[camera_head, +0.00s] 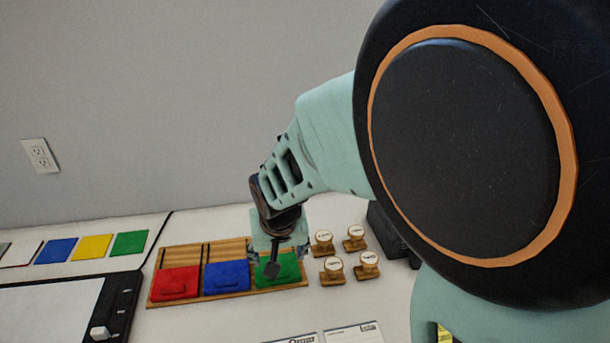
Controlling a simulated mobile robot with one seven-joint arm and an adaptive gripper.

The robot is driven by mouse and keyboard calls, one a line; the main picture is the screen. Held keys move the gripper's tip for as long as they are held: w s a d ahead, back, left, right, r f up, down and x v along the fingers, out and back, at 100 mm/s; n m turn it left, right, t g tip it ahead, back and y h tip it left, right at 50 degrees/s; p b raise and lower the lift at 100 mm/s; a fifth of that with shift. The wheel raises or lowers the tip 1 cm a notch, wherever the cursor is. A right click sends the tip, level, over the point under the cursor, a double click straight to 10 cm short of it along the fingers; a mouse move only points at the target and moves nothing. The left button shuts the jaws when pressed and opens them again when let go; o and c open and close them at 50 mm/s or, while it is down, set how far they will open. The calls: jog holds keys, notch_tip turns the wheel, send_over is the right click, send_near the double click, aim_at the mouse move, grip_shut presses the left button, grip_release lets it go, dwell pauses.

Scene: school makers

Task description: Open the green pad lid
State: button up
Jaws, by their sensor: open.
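The green pad (289,270) sits at the right end of a wooden tray (222,292), beside the blue pad. Its top looks flat and down, with a small raised part; my gripper hides part of it. My gripper (273,262) is open, pointing down over the left and middle of the green pad. I cannot tell whether a finger touches the lid.
A red pad (177,284) and a blue pad (227,276) share the tray. Several wooden stamps (333,270) stand close on the right. Blue, yellow and green squares (92,247) lie at left. A black-framed tablet (60,310) and printed cards (353,334) lie in front.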

jog(key=b+x, duration=0.2)
jog(key=x, duration=0.9)
jog(key=shift+s+a, duration=0.1)
jog(key=shift+s, duration=0.05)
grip_shut()
jog(key=w, duration=0.2)
jog(key=w+a, duration=0.1)
jog(key=w, duration=0.2)
jog(key=w+a+b, duration=0.1)
jog(key=w, duration=0.2)
jog(key=shift+w+a, duration=0.1)
jog(key=shift+w, duration=0.05)
grip_release()
